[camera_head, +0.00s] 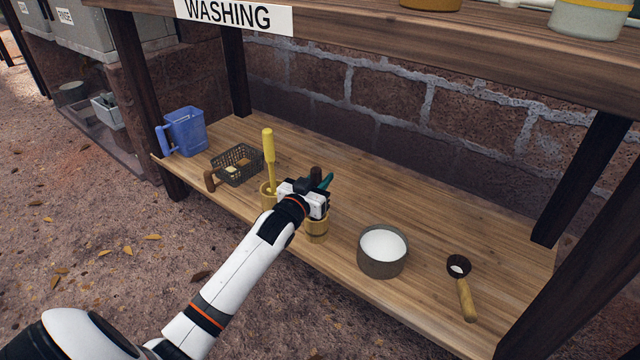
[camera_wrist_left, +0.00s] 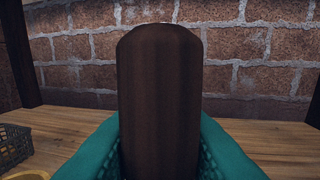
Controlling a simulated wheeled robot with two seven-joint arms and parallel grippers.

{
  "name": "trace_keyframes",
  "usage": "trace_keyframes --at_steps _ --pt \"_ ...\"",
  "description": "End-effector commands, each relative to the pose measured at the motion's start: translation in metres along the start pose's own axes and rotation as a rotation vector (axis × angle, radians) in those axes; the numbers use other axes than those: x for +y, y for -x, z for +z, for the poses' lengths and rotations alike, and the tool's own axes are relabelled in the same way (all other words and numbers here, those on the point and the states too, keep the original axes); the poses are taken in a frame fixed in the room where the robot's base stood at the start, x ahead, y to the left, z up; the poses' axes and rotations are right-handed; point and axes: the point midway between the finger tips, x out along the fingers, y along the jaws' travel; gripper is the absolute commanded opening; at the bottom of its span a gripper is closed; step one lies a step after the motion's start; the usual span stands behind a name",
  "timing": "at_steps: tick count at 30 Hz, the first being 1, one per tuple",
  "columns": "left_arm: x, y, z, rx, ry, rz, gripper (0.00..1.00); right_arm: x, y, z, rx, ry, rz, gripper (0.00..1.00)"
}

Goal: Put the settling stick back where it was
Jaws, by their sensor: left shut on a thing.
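A dark brown, round-topped stick, which I take to be the settling stick (camera_head: 316,173), stands about upright in my left gripper (camera_head: 321,182). In the left wrist view the stick (camera_wrist_left: 160,95) fills the middle, with the teal fingers pressed on it from both sides. My left gripper is shut on it. Just below the gripper in the head view is a small wooden cup (camera_head: 317,230). The stick's lower end is hidden, so I cannot tell whether it is inside this cup. My right gripper is not in view.
A yellow stick (camera_head: 268,146) stands in another wooden cup (camera_head: 266,196) just left of my gripper. Further left are a dark basket (camera_head: 238,173) and a blue jug (camera_head: 186,130). To the right are a white-filled pot (camera_head: 382,265) and a scoop (camera_head: 465,298).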

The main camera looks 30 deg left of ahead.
Motion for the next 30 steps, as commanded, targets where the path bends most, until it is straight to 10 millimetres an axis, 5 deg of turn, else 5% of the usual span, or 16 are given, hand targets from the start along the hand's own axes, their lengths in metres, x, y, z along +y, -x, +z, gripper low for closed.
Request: trace_keyframes --at_steps 8,9,12,22,30 --pt "0.0 0.0 -0.002 0.0 0.0 0.0 0.03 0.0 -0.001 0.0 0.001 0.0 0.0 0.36" --pt "0.0 0.0 -0.001 0.001 0.0 0.0 0.32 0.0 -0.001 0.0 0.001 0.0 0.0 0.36" --pt "0.0 0.0 -0.001 0.0 -0.001 0.0 0.47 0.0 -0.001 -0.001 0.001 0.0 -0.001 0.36" --pt "0.0 0.0 0.002 -0.002 -0.001 0.0 0.47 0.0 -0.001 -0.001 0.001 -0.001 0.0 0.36" --pt "0.0 0.041 0.005 0.004 0.0 0.0 0.47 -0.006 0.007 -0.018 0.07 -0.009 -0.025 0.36"
